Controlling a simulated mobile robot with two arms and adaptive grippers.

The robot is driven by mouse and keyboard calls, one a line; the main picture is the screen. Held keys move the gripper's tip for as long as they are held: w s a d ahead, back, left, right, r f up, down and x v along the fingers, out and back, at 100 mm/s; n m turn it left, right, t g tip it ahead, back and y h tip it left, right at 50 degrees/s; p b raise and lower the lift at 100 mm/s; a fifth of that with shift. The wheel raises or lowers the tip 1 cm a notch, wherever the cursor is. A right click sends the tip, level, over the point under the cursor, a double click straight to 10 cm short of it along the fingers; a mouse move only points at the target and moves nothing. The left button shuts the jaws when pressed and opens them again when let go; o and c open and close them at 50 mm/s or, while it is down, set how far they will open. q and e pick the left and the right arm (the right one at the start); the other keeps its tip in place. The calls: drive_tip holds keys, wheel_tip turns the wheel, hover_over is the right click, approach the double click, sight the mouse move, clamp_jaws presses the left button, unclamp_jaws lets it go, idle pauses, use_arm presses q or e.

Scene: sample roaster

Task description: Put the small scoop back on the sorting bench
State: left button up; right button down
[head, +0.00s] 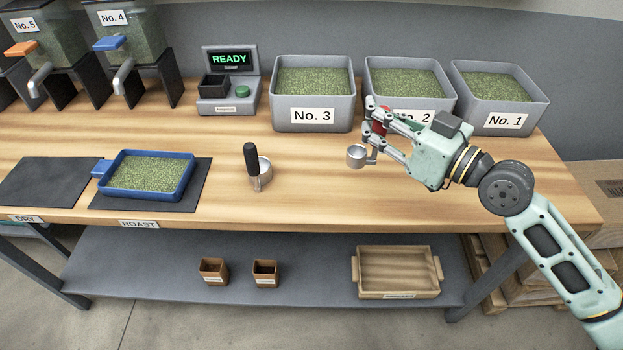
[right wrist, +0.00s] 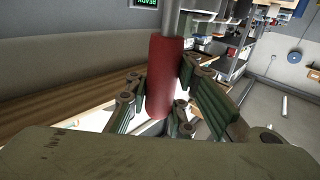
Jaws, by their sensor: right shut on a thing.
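The small scoop (head: 356,157) has a metal cup and a red handle. My right gripper (head: 377,124) is shut on the handle, with the cup hanging below and to the left of the fingers. The red handle (right wrist: 165,78) stands between the finger pads in the right wrist view; the cup is hidden there. In the head view the scoop is over the wooden sorting bench (head: 320,190), in front of bin No. 2; I cannot tell whether the cup touches the wood. My left gripper is not in view.
A black-handled scoop (head: 258,170) stands on the bench to the left. Bins No. 3 (head: 312,116), No. 2 (head: 411,116) and No. 1 (head: 503,121) line the back. A blue tray (head: 149,175) lies on a dark mat at left. The bench front is clear around the held scoop.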

drive_tip(key=w+a+f+b, duration=0.2)
drive_tip(key=w+a+f, duration=0.3)
drive_tip(key=a+f, duration=0.5)
drive_tip(key=shift+w+f, duration=0.25)
drive_tip(key=shift+w, duration=0.15)
drive_tip(key=shift+f, duration=0.15)
drive_tip(key=c, duration=1.6)
unclamp_jaws()
drive_tip(key=shift+o, duration=0.2)
